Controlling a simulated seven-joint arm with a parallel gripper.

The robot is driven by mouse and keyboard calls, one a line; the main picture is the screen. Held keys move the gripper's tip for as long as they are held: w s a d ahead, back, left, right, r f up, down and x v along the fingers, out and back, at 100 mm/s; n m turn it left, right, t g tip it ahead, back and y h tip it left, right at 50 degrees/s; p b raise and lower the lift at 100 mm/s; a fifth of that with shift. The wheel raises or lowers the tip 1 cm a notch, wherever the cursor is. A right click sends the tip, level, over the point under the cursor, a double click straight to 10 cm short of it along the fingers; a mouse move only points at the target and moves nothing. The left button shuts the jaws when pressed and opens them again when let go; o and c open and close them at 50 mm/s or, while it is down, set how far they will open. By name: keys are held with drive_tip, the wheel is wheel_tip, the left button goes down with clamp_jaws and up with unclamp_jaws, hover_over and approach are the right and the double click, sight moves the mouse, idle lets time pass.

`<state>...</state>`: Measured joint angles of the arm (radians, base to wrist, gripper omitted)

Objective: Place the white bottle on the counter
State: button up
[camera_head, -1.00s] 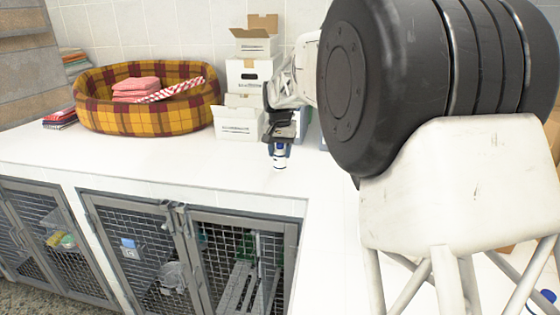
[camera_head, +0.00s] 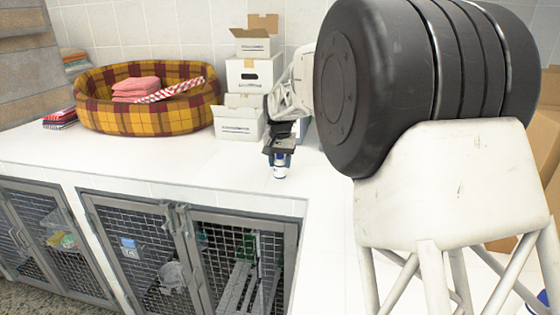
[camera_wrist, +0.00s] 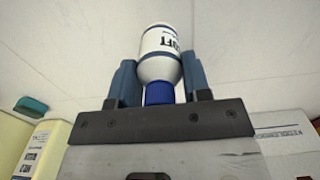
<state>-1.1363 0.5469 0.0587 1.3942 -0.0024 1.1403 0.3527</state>
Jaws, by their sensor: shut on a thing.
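The white bottle (camera_head: 281,172) has a blue cap and dark lettering. My gripper (camera_head: 280,159) points down and is shut around its upper part, with the bottle upright below the fingers. In the wrist view the bottle (camera_wrist: 160,42) sits between the two blue fingers, its cap toward the palm. The bottle's base is at or just above the white counter (camera_head: 180,170), in front of the boxes; I cannot tell whether it touches.
A plaid pet bed (camera_head: 150,118) with folded red towels (camera_head: 137,88) stands at the back left. White boxes (camera_head: 238,122) are stacked just behind my gripper. Wire-door kennels (camera_head: 140,255) lie below the counter's front edge. The counter left of the bottle is clear.

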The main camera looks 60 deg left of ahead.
drive_tip(key=o, duration=1)
drive_tip(key=shift+c, duration=0.2)
drive_tip(key=shift+r, duration=0.1)
wheel_tip(320, 180, up, 12)
drive_tip(key=shift+r, duration=0.1)
idle(0.4)
idle(0.4)
